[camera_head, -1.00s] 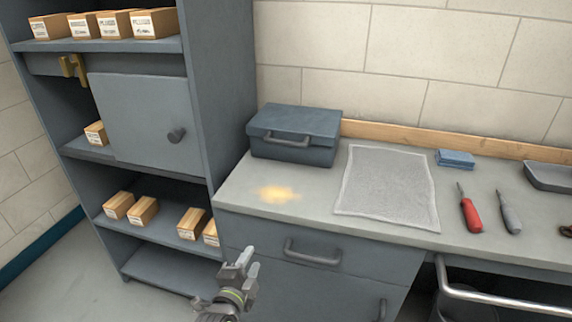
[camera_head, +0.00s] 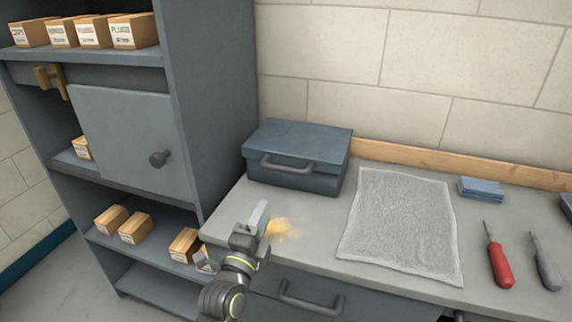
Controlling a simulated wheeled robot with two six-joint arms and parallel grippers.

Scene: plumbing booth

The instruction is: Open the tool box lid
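The tool box (camera_head: 298,158) is a blue-grey metal case at the back left of the counter, beside the tall cabinet. Its lid (camera_head: 300,138) is closed, and a bar handle (camera_head: 287,164) is on its front. My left gripper (camera_head: 259,225) is over the counter's front left edge, in front of and below the tool box, and apart from it. It looks open and empty, its fingers seen partly edge-on. My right gripper is not in view.
A clear crinkled sheet (camera_head: 402,225) lies right of the tool box. A blue cloth stack (camera_head: 481,188), a red screwdriver (camera_head: 499,262) and a grey-handled tool (camera_head: 546,268) lie farther right. The cabinet (camera_head: 212,100) stands close on the left. A yellowish stain (camera_head: 284,230) marks the counter.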

